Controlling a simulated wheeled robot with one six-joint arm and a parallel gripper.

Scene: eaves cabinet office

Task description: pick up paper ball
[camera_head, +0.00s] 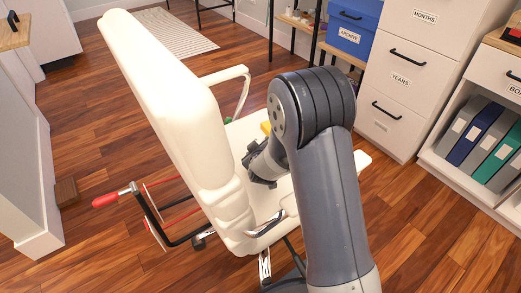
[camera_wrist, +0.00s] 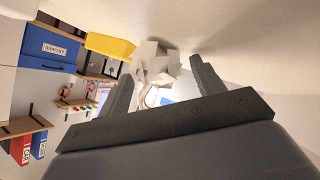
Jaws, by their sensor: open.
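A white crumpled paper ball (camera_wrist: 155,62) shows in the wrist view, against the pale seat surface and framed between my fingers. My gripper (camera_wrist: 161,68) is open, one finger on each side of the ball's picture. I cannot tell whether either finger touches it. In the head view my gripper (camera_head: 262,168) is low over the cream chair seat (camera_head: 262,200), pointing left toward the backrest. The paper ball cannot be made out there; my arm and gripper cover part of the seat.
A yellow object (camera_wrist: 110,45) lies close to the ball; it also shows in the head view (camera_head: 266,127). The tall chair backrest (camera_head: 165,85) and an armrest (camera_head: 225,76) flank my gripper. A red-handled tool (camera_head: 108,200) sticks out at left. White drawers (camera_head: 403,75) stand at right.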

